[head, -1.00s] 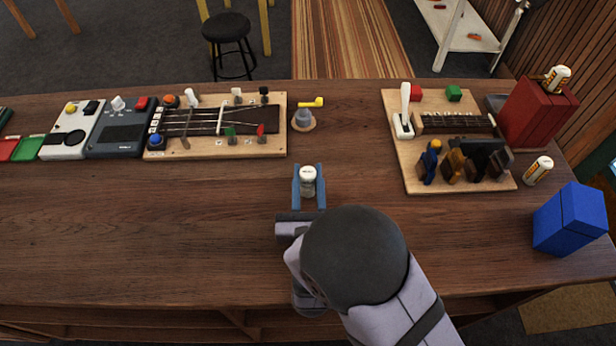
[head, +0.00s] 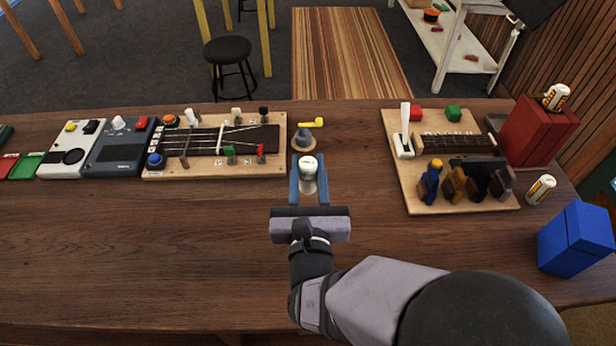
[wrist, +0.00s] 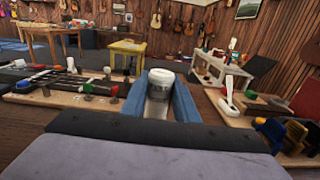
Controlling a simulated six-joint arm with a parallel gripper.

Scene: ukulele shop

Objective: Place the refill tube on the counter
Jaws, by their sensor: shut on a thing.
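The refill tube (head: 309,182) is a small clear tube with a white cap. It is upright between the blue fingers of my gripper (head: 308,180), which is shut on it. In the wrist view the tube (wrist: 158,95) stands between the two fingers, its white lid on top and its lower end hidden behind the gripper's dark body. The tube is over the middle of the brown wooden counter (head: 180,240). I cannot tell whether its base touches the wood.
Just beyond the tube is a grey knob with a yellow lever (head: 305,138). A fretted board (head: 215,170) is at left, another wooden board (head: 440,207) at right. A red box (head: 540,133), labelled can (head: 540,189) and blue box (head: 575,240) are far right. The front-left counter is clear.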

